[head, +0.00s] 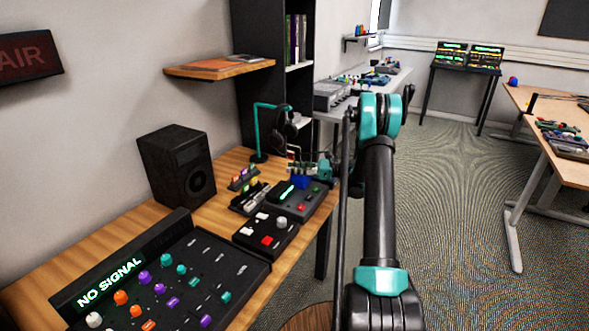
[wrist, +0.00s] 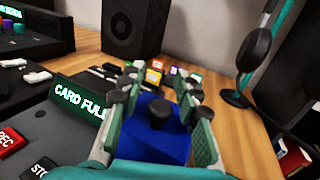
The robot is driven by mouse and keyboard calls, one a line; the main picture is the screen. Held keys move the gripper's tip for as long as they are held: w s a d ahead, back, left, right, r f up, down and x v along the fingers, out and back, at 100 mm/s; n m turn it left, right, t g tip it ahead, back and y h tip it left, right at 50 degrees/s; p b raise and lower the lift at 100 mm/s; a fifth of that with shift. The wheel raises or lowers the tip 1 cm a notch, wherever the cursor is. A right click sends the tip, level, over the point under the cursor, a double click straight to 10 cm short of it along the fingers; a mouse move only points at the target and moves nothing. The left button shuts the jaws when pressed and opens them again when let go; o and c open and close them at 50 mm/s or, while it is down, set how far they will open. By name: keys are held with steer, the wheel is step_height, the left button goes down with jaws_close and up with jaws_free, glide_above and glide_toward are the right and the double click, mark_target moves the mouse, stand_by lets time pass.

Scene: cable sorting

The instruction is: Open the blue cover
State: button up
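The blue cover (wrist: 150,140) is on a dark recorder box with a green "CARD FULL" display (wrist: 80,97). It carries a black knob (wrist: 160,115) on top and looks closed or nearly so, but its hinge is hidden. In the head view the cover (head: 301,182) is a small blue patch at the back of the box (head: 314,199). My gripper (wrist: 158,90) is open, with a green-padded finger on each side of the cover and knob. I cannot tell whether either finger touches it. In the head view my gripper (head: 308,169) is small and partly blends with things behind.
A black speaker (head: 178,165) stands at the back left of the wooden desk. A teal headphone stand (head: 257,135) is behind the box, to the right in the wrist view (wrist: 232,97). A mixer with "NO SIGNAL" (head: 110,282) and a smaller button box (head: 266,231) lie nearer.

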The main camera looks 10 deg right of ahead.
steer(key=shift+c, duration=0.2)
jaws_close()
